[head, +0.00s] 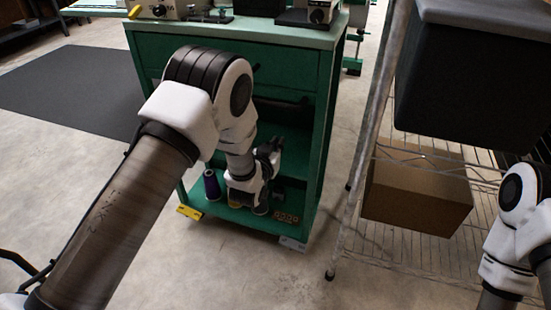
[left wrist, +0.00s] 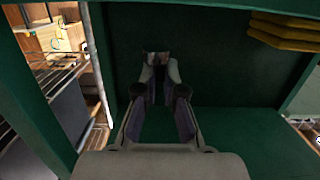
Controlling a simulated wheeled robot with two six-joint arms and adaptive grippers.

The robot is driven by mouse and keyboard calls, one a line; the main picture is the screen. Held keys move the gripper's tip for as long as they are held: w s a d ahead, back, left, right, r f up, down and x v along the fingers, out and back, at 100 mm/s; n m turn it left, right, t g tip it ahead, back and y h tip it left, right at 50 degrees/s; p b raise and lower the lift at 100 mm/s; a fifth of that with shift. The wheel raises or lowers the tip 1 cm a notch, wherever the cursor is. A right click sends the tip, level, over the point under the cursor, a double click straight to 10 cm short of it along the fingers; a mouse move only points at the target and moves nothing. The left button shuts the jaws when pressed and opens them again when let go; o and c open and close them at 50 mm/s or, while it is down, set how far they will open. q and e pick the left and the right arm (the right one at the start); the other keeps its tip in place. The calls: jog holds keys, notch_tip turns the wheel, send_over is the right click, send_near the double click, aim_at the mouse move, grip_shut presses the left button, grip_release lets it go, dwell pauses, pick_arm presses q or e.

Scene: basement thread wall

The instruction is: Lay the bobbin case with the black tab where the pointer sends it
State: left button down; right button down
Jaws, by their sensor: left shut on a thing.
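My left arm reaches into the open lower bay of a green cart (head: 160,85). My left gripper (head: 270,156) is partly hidden by its own wrist in the head view. In the left wrist view its fingers (left wrist: 159,72) close together at the tips on a small thing (left wrist: 158,57), dark with a paler patch. It is too small and hidden to tell whether it has a black tab. No pointer can be made out. My right gripper is out of view; only part of my right arm shows at the right edge.
A wire rack with a cardboard box (head: 415,195) and black bin (head: 470,75) stands to the right.

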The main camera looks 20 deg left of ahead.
pick_arm(q)
jog(key=f+b, duration=0.1)
jog(key=f, duration=0.1)
jog(key=w+f+b, duration=0.1)
jog(key=shift+a+f+b, duration=0.2)
jog(key=shift+f+b, duration=0.2)
jog(key=shift+r, duration=0.15)
jog(key=c, duration=1.3)
grip_release()
